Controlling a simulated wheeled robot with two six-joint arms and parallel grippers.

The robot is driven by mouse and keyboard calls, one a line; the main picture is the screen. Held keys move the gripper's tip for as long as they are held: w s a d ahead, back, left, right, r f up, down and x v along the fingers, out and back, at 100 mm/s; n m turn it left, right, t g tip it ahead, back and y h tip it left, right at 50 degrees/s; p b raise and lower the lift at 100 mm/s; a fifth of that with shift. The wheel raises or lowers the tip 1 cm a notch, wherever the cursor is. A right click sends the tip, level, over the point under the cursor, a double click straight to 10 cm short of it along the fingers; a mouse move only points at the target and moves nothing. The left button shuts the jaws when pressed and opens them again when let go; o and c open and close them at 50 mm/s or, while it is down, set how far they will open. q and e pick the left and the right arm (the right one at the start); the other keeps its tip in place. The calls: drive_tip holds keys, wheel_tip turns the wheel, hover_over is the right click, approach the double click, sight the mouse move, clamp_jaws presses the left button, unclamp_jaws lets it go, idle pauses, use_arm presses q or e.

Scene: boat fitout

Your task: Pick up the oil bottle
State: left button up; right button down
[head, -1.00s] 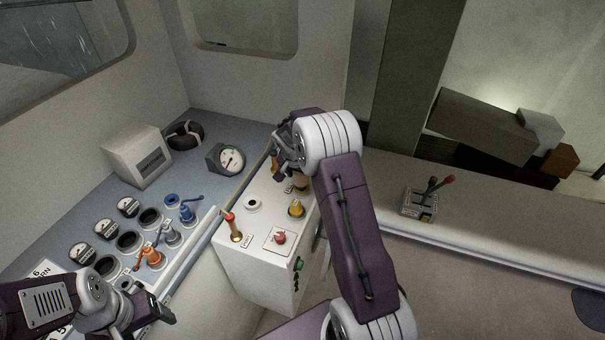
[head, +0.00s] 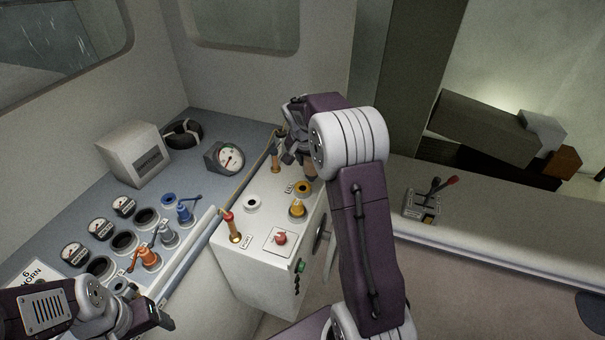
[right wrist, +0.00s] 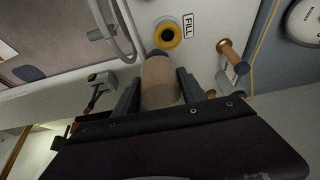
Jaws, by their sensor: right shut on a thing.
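The oil bottle shows in the right wrist view as a tan-brown cylinder (right wrist: 160,82) with a dark end, between the two dark fingers of my right gripper (right wrist: 158,90). The gripper is shut on it. In the head view my right gripper (head: 298,148) is above the far end of the white console, and only a small tan part of the bottle (head: 312,171) shows below it. The bottle's dark end lies near the yellow-ringed filler (right wrist: 167,35) labelled FILL in the wrist view. My left gripper (head: 152,317) is at the lower left; its fingers are unclear.
The white console (head: 228,267) carries the yellow-ringed filler (head: 303,188), a red-topped lever (head: 231,225), a yellow knob (head: 297,208) and a red button (head: 280,238). A brass-ended lever (right wrist: 233,56) stands close to the gripper. A gauge (head: 228,158) sits on the blue-grey dash.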

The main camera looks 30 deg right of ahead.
drive_tip(key=s+d+r+b, duration=0.2)
drive_tip(key=s+d+r, duration=0.3)
drive_tip(key=s+d, duration=0.1)
drive_tip(key=shift+d+r, duration=0.15)
drive_tip(key=shift+r, duration=0.05)
